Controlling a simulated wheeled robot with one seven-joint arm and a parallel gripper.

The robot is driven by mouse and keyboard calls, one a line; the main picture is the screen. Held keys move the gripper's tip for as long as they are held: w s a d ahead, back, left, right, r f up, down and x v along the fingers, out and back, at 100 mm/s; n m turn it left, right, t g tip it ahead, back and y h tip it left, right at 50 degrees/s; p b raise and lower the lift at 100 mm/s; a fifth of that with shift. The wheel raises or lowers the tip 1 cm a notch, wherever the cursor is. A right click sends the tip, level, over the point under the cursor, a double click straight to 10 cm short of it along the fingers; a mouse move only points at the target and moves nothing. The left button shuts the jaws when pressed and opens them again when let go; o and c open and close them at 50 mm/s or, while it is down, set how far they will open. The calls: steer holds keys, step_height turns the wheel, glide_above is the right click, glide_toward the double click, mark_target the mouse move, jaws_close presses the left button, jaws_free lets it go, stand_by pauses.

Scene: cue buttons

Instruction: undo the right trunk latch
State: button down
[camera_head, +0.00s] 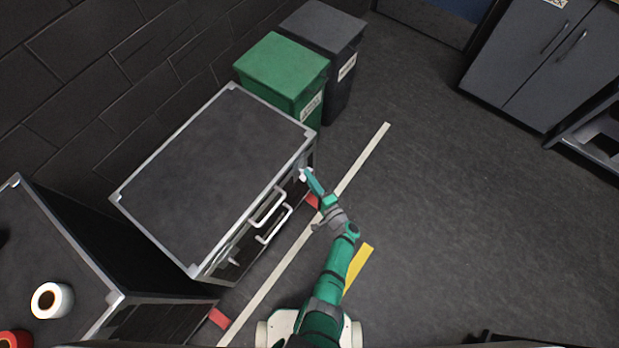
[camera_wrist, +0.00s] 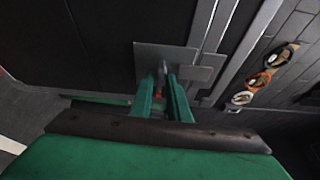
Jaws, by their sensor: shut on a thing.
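The dark trunk (camera_head: 215,175) with silver edges stands left of centre in the head view, its lid down. The right trunk latch is at the far right end of its front face; in the wrist view its grey metal plate (camera_wrist: 165,55) spans the seam by the silver edge strips. My gripper (camera_head: 306,174) is at this latch, and in the wrist view its green fingers (camera_wrist: 162,88) are shut on the small latch lever (camera_wrist: 161,72), partly hidden between them. The left latch (camera_head: 231,261) shows near the other end of the front.
White handles (camera_head: 267,208) stick out from the trunk's front between the latches. A green bin (camera_head: 284,72) and a grey bin (camera_head: 325,30) stand behind it. A bench (camera_head: 60,255) with tape rolls (camera_head: 52,300) is at left. Floor to the right is clear.

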steer(key=shift+s+a, duration=0.1)
steer(key=shift+a, duration=0.05)
steer(key=shift+m+g, duration=0.4)
steer(key=shift+m, duration=0.4)
stand_by(0.7)
steer(key=c, duration=1.9)
jaws_free()
steer(key=shift+d, duration=0.2)
steer(key=shift+v, duration=5.3)
steer(key=shift+a+r, duration=0.1)
